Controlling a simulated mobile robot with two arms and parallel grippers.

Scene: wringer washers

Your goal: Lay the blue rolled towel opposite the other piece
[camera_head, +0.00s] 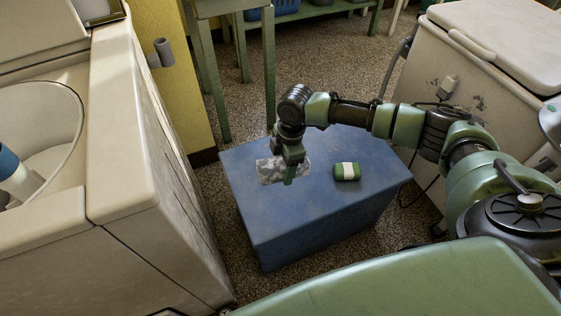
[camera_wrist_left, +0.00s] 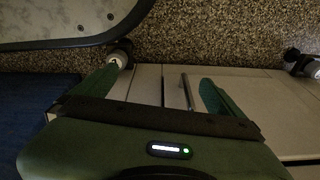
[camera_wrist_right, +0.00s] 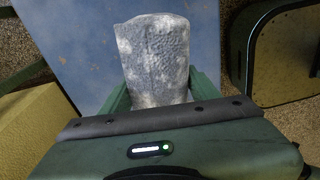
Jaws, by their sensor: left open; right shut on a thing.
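The rolled towel (camera_head: 268,171), mottled grey-blue and white, is at the left part of the blue box top (camera_head: 300,207). My right gripper (camera_head: 289,172) is shut on it. In the right wrist view the towel (camera_wrist_right: 153,55) sits between the fingers of the right gripper (camera_wrist_right: 160,92), over the blue top. I cannot tell whether it touches the top. The other piece, a green roll with a white band (camera_head: 347,171), lies on the right part of the top. My left gripper (camera_wrist_left: 161,88) is open and empty in the left wrist view, away from the box top.
A cream washer (camera_head: 125,130) with an open tub stands at the left. Another white machine (camera_head: 480,75) with a closed lid stands at the right. A green table (camera_head: 232,5) is behind the box. The top is bare between the two pieces and along its front.

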